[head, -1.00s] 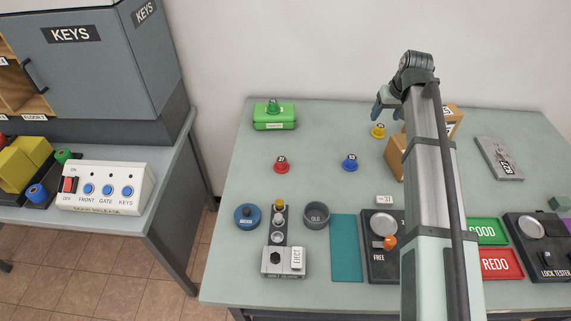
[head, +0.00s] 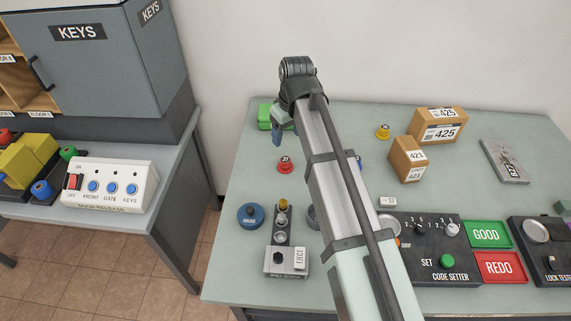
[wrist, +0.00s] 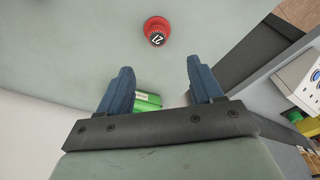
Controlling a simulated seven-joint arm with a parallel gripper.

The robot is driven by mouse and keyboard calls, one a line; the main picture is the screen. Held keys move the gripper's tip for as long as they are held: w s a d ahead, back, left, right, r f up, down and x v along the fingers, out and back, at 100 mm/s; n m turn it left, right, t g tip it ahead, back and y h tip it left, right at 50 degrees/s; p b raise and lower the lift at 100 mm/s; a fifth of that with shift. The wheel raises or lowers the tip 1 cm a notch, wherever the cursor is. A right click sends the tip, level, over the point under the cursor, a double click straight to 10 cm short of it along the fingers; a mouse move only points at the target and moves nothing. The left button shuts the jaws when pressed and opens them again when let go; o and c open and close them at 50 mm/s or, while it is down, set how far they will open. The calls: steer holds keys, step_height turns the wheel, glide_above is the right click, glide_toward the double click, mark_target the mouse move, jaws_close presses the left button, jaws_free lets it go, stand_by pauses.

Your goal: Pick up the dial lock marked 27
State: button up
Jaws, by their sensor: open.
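A red dial lock (head: 285,166) stands on the grey-green table. It also shows at the top of the wrist view (wrist: 157,31); its top number looks like 27 or 21, and I cannot tell which for sure. A yellow dial lock (head: 383,131) stands farther back, its number too small to read. A blue dial lock (head: 359,162) is mostly hidden behind my arm. My gripper (head: 278,136) is open and empty, above the table behind the red lock. In the wrist view, the red lock lies beyond the space between my blue fingertips (wrist: 160,66), apart from them.
A green box (head: 264,117) is close behind my gripper. Two cartons (head: 408,160) (head: 437,126) stand to the right. A blue round tin (head: 250,216) and the eject device (head: 286,262) are in front. Table around the red lock is clear.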

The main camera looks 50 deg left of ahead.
mark_target(285, 159)
steer(key=shift+w+a+f, duration=0.1)
steer(key=shift+a+f, duration=0.15)
steer(key=shift+f, duration=1.85)
steer(key=shift+w+a+f, duration=0.1)
steer(key=shift+a+f, duration=0.2)
steer(key=shift+f, duration=1.85)
steer(key=shift+w+a+f, duration=0.1)
steer(key=shift+a+f, duration=0.15)
steer(key=shift+f, duration=1.85)
steer(key=shift+c, duration=0.4)
steer(key=c, duration=1.1)
